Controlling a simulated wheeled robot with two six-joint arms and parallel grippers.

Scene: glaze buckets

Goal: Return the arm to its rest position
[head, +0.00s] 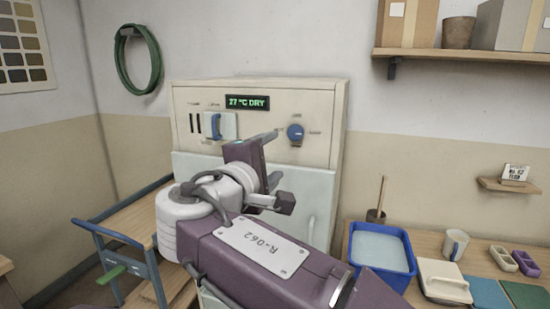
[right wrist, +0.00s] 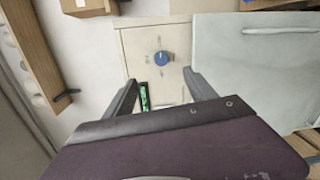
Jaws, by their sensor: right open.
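My right arm (head: 262,262), purple with a white plate marked R-062, reaches up from the bottom of the head view. Its gripper (head: 277,157) is raised in front of the cream cabinet (head: 325,105). In the right wrist view the two dark fingers of this gripper (right wrist: 161,77) stand wide apart with nothing between them. The blue knob (head: 295,131) lies beyond the fingertips; it also shows in the right wrist view (right wrist: 161,59). I cannot tell how far the fingertips are from the cabinet. My left gripper is not in view.
The cabinet's display (head: 247,102) reads 27 °C DRY. A wooden cart (head: 128,222) with a blue frame stands at the left. At the right, a blue tub (head: 352,245), a cup (head: 454,244) and small trays stand on a bench. A wall shelf (head: 460,54) is above.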

